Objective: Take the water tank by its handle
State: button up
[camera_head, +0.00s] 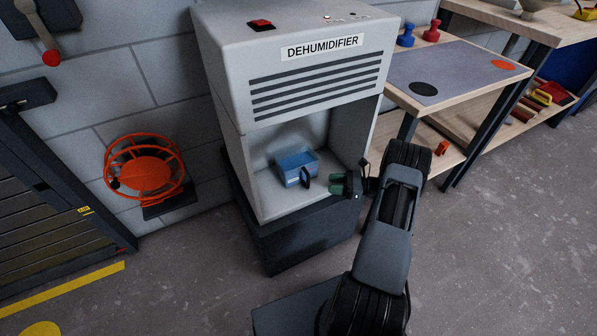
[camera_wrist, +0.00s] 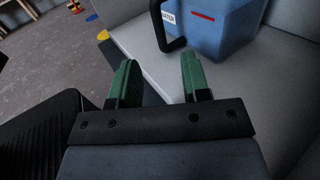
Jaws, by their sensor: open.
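The blue water tank (camera_head: 294,166) stands inside the open bay of the dehumidifier (camera_head: 270,195). Its dark handle (camera_head: 306,178) sticks out from its side toward the right front. In the wrist view the tank (camera_wrist: 222,30) is at the top, with a white label and a red mark, and the black handle (camera_wrist: 170,42) stands at its left edge. My gripper (camera_head: 339,184) is at the right side of the bay opening, to the right of the handle and apart from it. In the wrist view its green fingers (camera_wrist: 160,75) are spread, with nothing between them, and the handle is ahead of them.
The bay's grey walls and floor (camera_wrist: 135,38) lie close around the tank. A workbench (camera_head: 450,75) with a grey mat stands to the right of the dehumidifier. An orange wheel (camera_head: 144,168) is on the wall at left. The floor in front has free room.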

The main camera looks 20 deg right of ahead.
aim_at(308, 185)
jog(key=shift+b+x, duration=1)
jog(key=shift+x, duration=3.75)
grip_shut()
